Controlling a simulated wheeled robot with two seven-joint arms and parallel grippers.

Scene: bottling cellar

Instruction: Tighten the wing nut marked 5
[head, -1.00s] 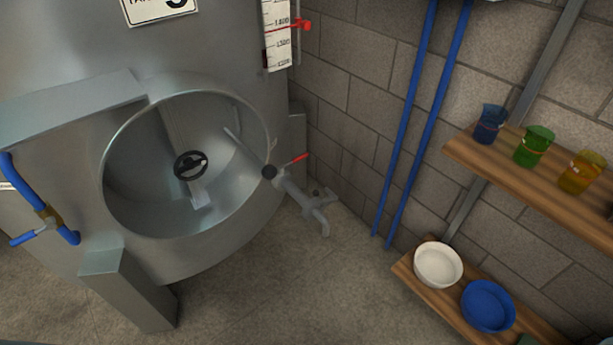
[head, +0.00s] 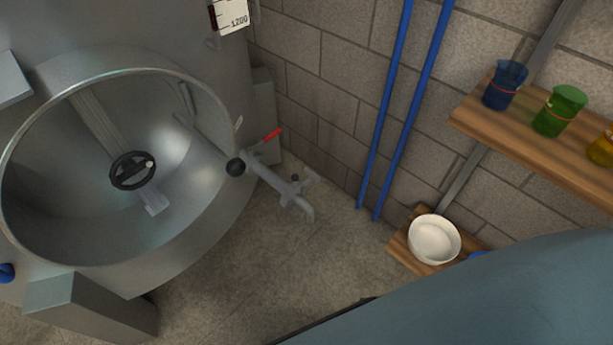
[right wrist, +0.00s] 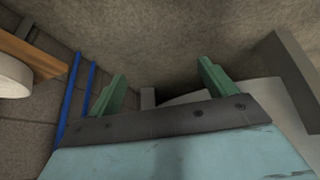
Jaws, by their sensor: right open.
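No wing nut with a readable 5 shows in either view. In the head view the grey steel tank (head: 215,70) fills the left, with a large round opening or dished door (head: 70,215). A black handwheel (head: 133,171) sits at its middle. My left gripper is out of view.
A grey outlet valve (head: 285,190) with a red lever (head: 271,135) juts right from the tank. Blue pipes (head: 400,110) run down the block wall. A shelf (head: 470,125) holds coloured beakers; a lower shelf holds a white bowl (head: 434,240). Bare floor lies below the valve.

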